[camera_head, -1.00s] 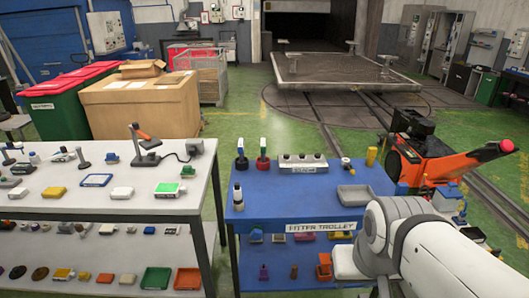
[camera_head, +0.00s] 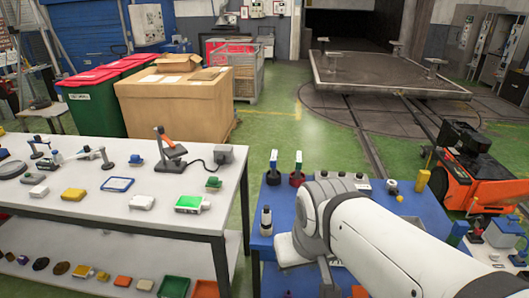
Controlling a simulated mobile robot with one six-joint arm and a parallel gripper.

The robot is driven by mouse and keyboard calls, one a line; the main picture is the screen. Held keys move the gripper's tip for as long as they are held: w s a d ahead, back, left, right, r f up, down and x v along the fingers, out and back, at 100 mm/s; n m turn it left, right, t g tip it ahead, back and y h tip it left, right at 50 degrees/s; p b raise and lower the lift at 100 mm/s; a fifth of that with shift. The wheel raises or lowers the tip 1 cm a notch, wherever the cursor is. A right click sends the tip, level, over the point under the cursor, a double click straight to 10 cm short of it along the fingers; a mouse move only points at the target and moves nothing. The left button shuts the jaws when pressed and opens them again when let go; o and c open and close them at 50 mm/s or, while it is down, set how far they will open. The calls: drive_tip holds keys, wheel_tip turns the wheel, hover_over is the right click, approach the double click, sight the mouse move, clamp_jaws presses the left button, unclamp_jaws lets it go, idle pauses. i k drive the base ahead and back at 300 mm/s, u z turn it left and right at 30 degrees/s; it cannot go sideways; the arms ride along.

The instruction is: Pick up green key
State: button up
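On the blue trolley (camera_head: 257,251), an upright item with a green upper part (camera_head: 298,158) stands in a dark red base. It may be the green key, but it is too small to be sure. A similar item with a blue upper part (camera_head: 273,160) stands just to its left. My white arm reaches across the trolley from the lower right, just in front of these items, and hides much of the trolley top. My gripper is not in view.
A pale workbench (camera_head: 110,213) with many small items stands at the left. A cardboard box (camera_head: 172,108) and a green bin (camera_head: 92,108) stand behind it. An orange machine (camera_head: 470,178) is at the right. Green floor is clear behind the trolley.

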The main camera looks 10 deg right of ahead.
sight(299, 156)
drive_tip(key=i, duration=1.1)
drive_tip(key=z, duration=0.65)
